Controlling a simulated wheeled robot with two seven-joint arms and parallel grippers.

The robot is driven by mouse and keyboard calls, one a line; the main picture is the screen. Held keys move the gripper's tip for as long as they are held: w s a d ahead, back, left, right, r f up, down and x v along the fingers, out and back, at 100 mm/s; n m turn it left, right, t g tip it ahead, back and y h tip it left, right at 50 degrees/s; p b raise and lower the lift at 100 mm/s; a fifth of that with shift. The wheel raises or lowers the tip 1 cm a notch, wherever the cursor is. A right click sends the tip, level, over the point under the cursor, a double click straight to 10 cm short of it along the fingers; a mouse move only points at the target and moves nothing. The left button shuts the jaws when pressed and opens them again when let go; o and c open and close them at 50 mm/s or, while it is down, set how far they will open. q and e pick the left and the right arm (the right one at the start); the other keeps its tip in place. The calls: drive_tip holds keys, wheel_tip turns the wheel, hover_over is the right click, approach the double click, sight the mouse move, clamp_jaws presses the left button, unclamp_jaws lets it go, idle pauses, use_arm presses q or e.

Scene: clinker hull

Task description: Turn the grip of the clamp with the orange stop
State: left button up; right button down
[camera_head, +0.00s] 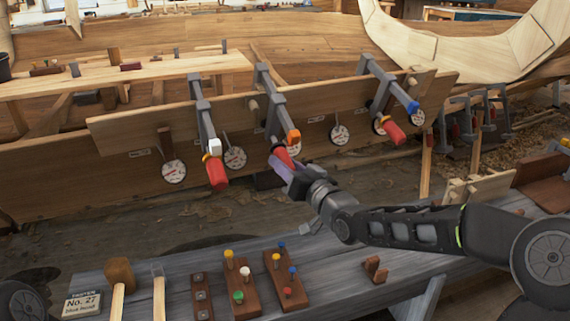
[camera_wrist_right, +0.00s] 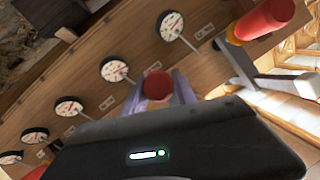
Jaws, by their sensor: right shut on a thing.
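The clamp with the orange stop (camera_head: 293,136) is the middle one of three grey clamps on the plank. Its red grip (camera_head: 283,156) points down and toward me, and its lower end is hidden by my right gripper (camera_head: 287,173). In the right wrist view, the end of the red grip (camera_wrist_right: 158,87) sits between the purple fingers (camera_wrist_right: 158,95), which are shut on it. My left gripper is not in view; only a piece of my left arm shows at the lower left corner.
A white-stopped clamp (camera_head: 214,146) stands to the left and a blue-stopped clamp (camera_head: 412,107) to the right, both with red grips. Several round dials (camera_head: 235,157) hang along the plank. The front bench (camera_head: 330,285) holds mallets and peg blocks.

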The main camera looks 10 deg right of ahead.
drive_tip(key=m+y+p, duration=0.2)
drive_tip(key=p, duration=0.1)
drive_tip(key=shift+r+p, duration=0.2)
drive_tip(key=shift+p, duration=0.15)
drive_tip(key=shift+d+f+m+y+p, duration=0.15)
drive_tip(key=shift+m+y+p, duration=0.35)
drive_tip(key=shift+y+p, duration=0.25)
drive_tip(key=shift+m+y, duration=0.45)
drive_tip(key=shift+m, duration=0.05)
drive_tip(key=shift+f+m+y+p, duration=0.15)
drive_tip(key=shift+m+y+p, duration=0.2)
drive_tip(key=shift+m+y, duration=0.2)
drive_tip(key=shift+f+m+y, duration=0.1)
drive_tip(key=shift+m+y, duration=0.35)
drive_tip(key=shift+m, duration=0.1)
drive_tip(key=shift+m+t+y+b, duration=0.4)
drive_tip(key=shift+m+y+b, duration=0.2)
drive_tip(key=shift+m+b, duration=0.25)
drive_tip(key=shift+m+t+b, duration=0.3)
drive_tip(key=shift+m+b, duration=0.05)
drive_tip(key=shift+m, duration=0.6)
